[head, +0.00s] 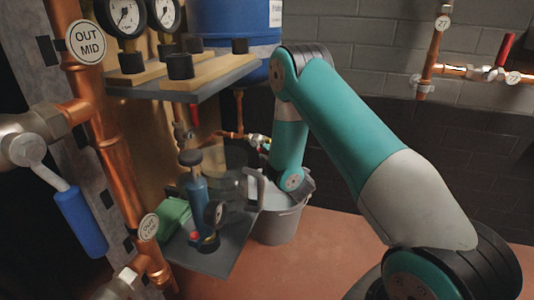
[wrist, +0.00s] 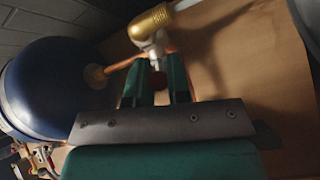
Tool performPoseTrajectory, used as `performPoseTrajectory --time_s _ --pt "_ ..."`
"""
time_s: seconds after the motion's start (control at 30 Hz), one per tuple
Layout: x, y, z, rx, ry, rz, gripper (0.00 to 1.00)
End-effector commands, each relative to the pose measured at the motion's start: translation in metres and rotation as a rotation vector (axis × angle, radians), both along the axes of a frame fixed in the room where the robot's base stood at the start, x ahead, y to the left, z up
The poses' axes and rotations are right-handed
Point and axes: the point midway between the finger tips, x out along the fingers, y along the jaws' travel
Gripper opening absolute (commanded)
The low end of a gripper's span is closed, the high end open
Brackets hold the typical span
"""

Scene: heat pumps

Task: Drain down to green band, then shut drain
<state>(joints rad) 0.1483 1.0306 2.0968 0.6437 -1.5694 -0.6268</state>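In the wrist view, a pale metal valve (wrist: 152,45) with a brass fitting (wrist: 151,22) sits on a copper pipe, just beyond my gripper (wrist: 157,82). A dark red piece, apparently its handle (wrist: 157,80), shows between the two green fingers. I cannot tell whether they press on it or only stand around it. In the head view my arm reaches down behind the shelf, and the fingertips are hidden. A grey bucket (head: 278,227) stands on the floor below. Two dial gauges (head: 124,17) (head: 163,13) are cut by the top edge; no green band can be made out.
A blue vessel (head: 235,24) stands behind the upper shelf (head: 190,90). Copper pipes (head: 118,190) and a blue-handled valve (head: 80,220) are at left. Floor at right is free.

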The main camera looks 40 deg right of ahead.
Motion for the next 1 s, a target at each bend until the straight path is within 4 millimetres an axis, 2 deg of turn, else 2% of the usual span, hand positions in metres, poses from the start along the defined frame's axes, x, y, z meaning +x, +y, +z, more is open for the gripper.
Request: performPoseTrajectory --time_s 0.47,1.0 --pt "0.001 0.002 -0.013 0.050 -0.065 0.002 0.00" --pt "0.008 0.008 -0.024 0.286 -0.364 0.001 0.00"
